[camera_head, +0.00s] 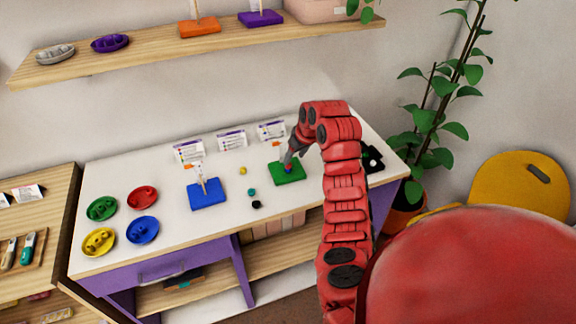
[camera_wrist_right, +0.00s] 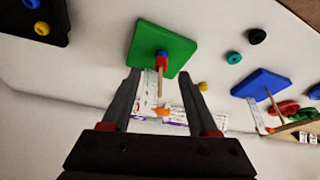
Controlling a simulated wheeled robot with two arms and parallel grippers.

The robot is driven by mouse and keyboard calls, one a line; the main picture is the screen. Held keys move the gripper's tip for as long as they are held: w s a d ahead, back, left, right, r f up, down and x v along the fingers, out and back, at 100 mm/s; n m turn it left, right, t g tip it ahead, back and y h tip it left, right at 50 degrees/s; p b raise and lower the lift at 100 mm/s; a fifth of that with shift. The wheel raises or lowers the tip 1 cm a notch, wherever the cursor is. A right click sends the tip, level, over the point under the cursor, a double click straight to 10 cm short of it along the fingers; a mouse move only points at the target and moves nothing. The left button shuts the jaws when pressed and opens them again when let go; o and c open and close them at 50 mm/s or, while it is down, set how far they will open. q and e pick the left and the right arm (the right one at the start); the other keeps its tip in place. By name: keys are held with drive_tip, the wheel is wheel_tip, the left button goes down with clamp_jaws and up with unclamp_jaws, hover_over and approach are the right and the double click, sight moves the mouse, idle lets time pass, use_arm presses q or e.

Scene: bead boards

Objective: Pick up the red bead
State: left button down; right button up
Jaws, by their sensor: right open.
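The red bead (camera_wrist_right: 162,64) is threaded on the thin peg of the green board (camera_wrist_right: 180,47), on top of a blue bead (camera_wrist_right: 162,54) next to the board. In the head view the green board (camera_head: 291,177) is at the right of the white table, its beads small and partly covered by my gripper. My right gripper (camera_wrist_right: 159,74) is open and empty. Its fingertips lie on either side of the peg, close to the red bead, with gaps showing. It also shows in the head view (camera_head: 287,160), over the green board. My left gripper is not in view.
A blue board (camera_head: 209,196) with its own peg stands left. Loose yellow (camera_head: 243,170), teal (camera_head: 251,191) and black (camera_head: 256,204) beads lie between the boards. Several coloured dishes stand far left. A black tray (camera_head: 374,163) is at the right; cards (camera_head: 231,141) stand behind.

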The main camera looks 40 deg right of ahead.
sight(290, 165)
drive_tip(key=shift+w+a+f+p, duration=0.1)
drive_tip(key=shift+w+f+p, duration=0.05)
drive_tip(key=shift+p, duration=0.15)
drive_tip(key=p+x, duration=0.2)
drive_tip(key=x, duration=0.2)
drive_tip(key=shift+w, duration=0.2)
drive_tip(key=shift+w+f, duration=0.1)
drive_tip(key=shift+f, duration=0.2)
drive_tip(key=shift+c, duration=0.2)
clamp_jaws()
